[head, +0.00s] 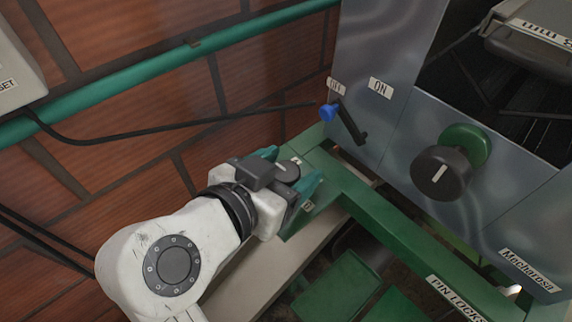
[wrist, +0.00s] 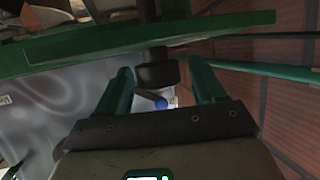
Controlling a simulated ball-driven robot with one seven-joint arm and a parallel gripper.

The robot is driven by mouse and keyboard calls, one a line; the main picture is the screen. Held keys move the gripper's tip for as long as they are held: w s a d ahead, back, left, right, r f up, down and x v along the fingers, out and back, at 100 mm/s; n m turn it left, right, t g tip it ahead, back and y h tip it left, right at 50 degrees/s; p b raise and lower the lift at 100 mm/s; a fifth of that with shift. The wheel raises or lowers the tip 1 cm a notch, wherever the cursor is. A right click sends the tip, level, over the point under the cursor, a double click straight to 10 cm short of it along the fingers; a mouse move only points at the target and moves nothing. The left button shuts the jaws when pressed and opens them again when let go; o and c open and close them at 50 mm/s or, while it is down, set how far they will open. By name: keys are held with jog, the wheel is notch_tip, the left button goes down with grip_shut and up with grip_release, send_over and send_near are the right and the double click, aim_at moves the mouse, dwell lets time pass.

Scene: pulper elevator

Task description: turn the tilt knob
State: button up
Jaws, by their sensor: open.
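A dark round knob (head: 287,171) sits at the green frame's corner, with small white labels beside it; I take it as the tilt knob, though no readable label confirms this. My gripper (head: 290,168) is open, its teal fingers on either side of this knob. In the wrist view the dark knob (wrist: 157,75) stands between the finger ends of my gripper (wrist: 161,72). A gap shows at the right finger; the left finger is close, and I cannot tell if it touches. The gripper partly hides the knob in the head view.
A larger black knob (head: 440,172) with a white mark is on the grey metal panel (head: 385,45). A blue-tipped lever (head: 328,112) is by the ON label. A green beam (head: 400,235) runs below the panel. A brick wall (head: 150,100) with a green pipe and cables is behind.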

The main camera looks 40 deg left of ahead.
jog(key=shift+c, duration=0.3)
jog(key=c, duration=0.9)
jog(key=shift+n+y, duration=0.3)
jog(key=n+g+y+p, duration=0.1)
jog(key=n+y, duration=0.1)
jog(key=shift+d+r+n+y, duration=0.1)
jog(key=shift+d+n+y, duration=0.05)
jog(key=shift+n+y, duration=0.2)
jog(key=n+g+y+p, duration=0.2)
jog(key=n+y+p, duration=0.1)
jog(key=shift+r+y, duration=0.15)
jog(key=shift+y, duration=0.2)
jog(key=shift+n+g+y+p, duration=0.8)
jog(key=shift+n+g+p, duration=0.3)
jog(key=shift+n+p, duration=0.15)
jog(key=shift+n+g+y+p, duration=0.6)
jog(key=shift+n+g+p, duration=0.05)
jog(key=shift+n+g, duration=0.25)
jog(key=shift+f, duration=0.2)
